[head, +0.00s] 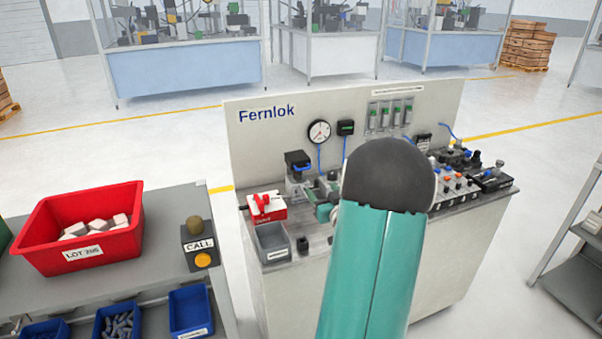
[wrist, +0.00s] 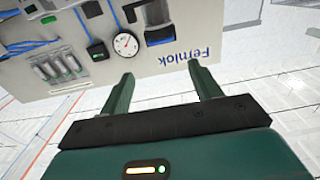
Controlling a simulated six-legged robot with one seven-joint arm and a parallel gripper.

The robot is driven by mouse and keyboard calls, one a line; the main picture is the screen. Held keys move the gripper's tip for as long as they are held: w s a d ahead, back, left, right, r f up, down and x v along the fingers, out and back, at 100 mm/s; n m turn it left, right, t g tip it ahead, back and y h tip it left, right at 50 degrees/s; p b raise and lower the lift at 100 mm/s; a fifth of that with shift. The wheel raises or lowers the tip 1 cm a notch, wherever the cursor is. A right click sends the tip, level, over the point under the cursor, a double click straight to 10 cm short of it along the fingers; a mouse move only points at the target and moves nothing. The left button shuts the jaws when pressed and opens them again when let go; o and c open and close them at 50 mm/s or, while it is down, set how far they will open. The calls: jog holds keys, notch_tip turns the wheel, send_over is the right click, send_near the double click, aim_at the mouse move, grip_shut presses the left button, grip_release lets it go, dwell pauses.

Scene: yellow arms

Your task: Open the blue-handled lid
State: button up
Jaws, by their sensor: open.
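The black lid with a blue handle (head: 297,159) sits on a small unit near the back panel of the Fernlok bench, left of my arm in the head view. The blue strip shows along its lower front. In the wrist view, which is turned upside down, what looks like the same black lid (wrist: 158,14) is at the top, partly cut off. My gripper (wrist: 161,70) is open and empty, its two green fingers apart and short of the panel.
A round gauge (head: 319,132) is on the back panel (head: 262,140). A red-and-white box (head: 266,207) and a grey bin (head: 273,242) stand at the bench's left. Valves and knobs (head: 460,183) crowd the right. A side table holds a red crate (head: 78,247) and call button (head: 202,259).

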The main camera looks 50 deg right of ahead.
send_near(299, 162)
jog(key=w+d, duration=0.1)
jog(key=w, duration=0.1)
jog(key=w+d+f, duration=0.1)
jog(key=w+d, duration=0.1)
jog(key=shift+w+d+f, duration=0.1)
jog(key=shift+d, duration=0.2)
jog(key=c, duration=1.1)
jog(key=shift+c, duration=0.2)
